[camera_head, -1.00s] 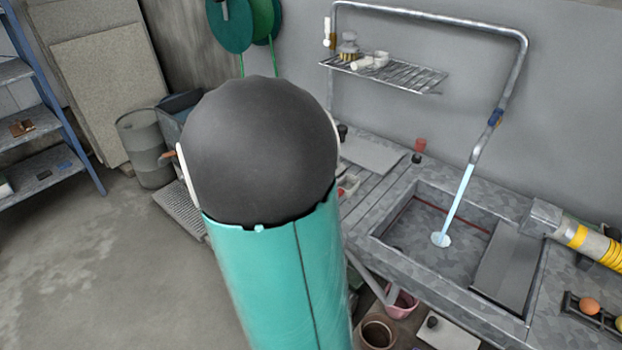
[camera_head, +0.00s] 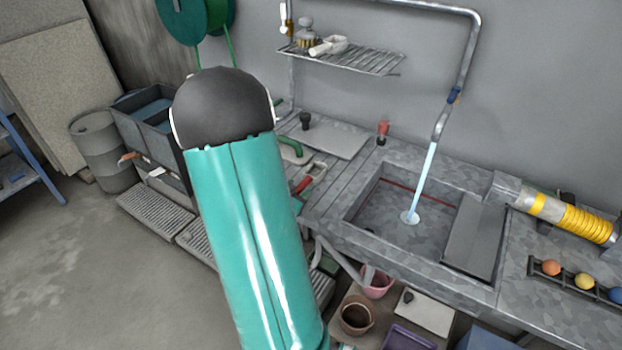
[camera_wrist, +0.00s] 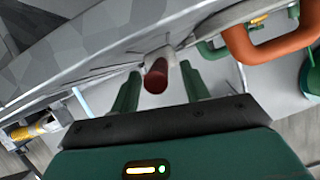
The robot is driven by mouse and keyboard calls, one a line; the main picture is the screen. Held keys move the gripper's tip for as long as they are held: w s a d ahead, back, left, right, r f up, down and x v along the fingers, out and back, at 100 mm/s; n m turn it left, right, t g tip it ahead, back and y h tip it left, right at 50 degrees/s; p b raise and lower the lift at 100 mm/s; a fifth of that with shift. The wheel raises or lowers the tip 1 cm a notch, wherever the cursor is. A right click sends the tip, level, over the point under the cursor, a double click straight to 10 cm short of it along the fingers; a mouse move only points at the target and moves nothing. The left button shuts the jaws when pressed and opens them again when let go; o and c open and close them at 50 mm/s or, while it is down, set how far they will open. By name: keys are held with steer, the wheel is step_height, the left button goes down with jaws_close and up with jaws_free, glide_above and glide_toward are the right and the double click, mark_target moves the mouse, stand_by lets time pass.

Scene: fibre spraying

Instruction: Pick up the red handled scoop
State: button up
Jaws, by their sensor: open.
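A dark red, rounded handle with a pale collar, apparently the scoop's (camera_wrist: 156,76), points towards the camera in the wrist view. My gripper (camera_wrist: 159,88) has two green fingers spread apart, one on each side of this handle, with gaps between them. How far the handle reaches between the fingers I cannot tell. In the head view a red handle (camera_head: 302,185) with a pale part beside it shows just right of my arm, at the left end of the bench.
A thick orange-red handle (camera_wrist: 270,45) lies close to the right finger in the wrist view. The grey sink bench (camera_head: 330,205) has a basin, a red-topped item (camera_head: 383,128) and a yellow hose (camera_head: 585,222). Bins and a drum (camera_head: 105,150) stand left, with open floor before them.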

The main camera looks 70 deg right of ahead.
mark_target(307, 182)
steer(key=x, duration=0.2)
steer(key=shift+d+f, duration=0.2)
steer(key=shift+d, duration=0.1)
jaws_close()
steer(key=shift+r, duration=0.15)
